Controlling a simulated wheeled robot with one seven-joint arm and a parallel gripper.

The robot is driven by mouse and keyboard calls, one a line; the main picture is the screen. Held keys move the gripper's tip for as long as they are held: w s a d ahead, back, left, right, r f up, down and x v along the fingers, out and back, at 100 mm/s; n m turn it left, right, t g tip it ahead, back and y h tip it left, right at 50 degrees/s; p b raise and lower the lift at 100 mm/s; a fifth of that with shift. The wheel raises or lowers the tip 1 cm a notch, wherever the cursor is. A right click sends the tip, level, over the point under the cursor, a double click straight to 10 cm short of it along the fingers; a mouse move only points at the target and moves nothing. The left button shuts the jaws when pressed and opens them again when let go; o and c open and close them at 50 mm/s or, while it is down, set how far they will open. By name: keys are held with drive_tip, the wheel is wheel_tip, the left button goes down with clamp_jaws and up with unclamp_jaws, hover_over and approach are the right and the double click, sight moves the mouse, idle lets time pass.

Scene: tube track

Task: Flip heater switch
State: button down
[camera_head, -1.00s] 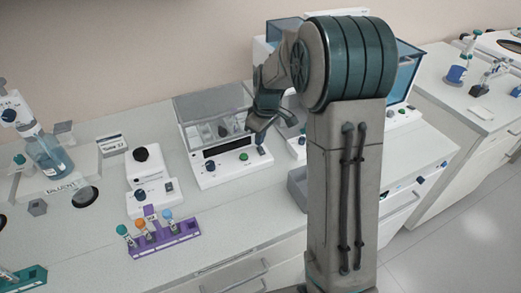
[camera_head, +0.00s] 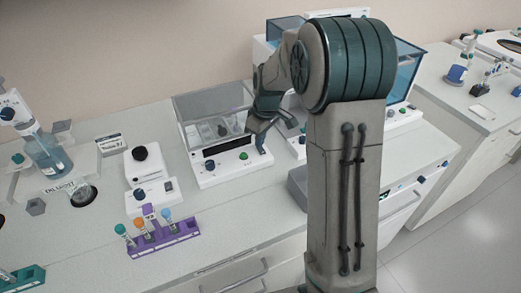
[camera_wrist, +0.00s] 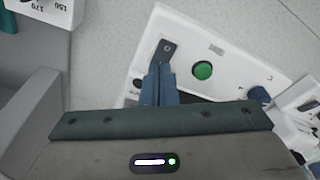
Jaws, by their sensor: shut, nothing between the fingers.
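A white bench device (camera_head: 215,178) with a clear lidded box stands below my gripper. No label naming it as the heater is readable. Its front panel has a blue knob (camera_head: 210,166), a green button (camera_head: 243,156) and, at the right end, a small dark switch plate (camera_wrist: 167,47). In the wrist view the green button (camera_wrist: 203,70) and blue knob (camera_wrist: 259,94) lie right of the plate. My gripper (camera_wrist: 158,72) is shut and empty, its fingertips at the plate's lower end. Contact cannot be told. In the head view my gripper (camera_head: 262,149) covers the plate.
A smaller white device (camera_head: 150,180) with a black knob and a purple rack (camera_head: 178,238) of capped tubes stand to the left. A grey open bin (camera_head: 298,190) is close on the right. Bare bench lies in front of the device.

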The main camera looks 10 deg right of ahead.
drive_tip(key=shift+f+b, duration=0.3)
drive_tip(key=shift+f, duration=0.15)
drive_tip(key=shift+r+p, duration=2.15)
drive_tip(key=shift+r, duration=1.4)
drive_tip(key=s+r+m+t, duration=0.1)
drive_tip(key=s+r+m, duration=0.3)
drive_tip(key=s, duration=0.9)
drive_tip(key=s+r+m+t+h, duration=0.1)
drive_tip(key=s+r+m, duration=0.3)
drive_tip(key=s, duration=1)
drive_tip(key=shift+a, duration=0.15)
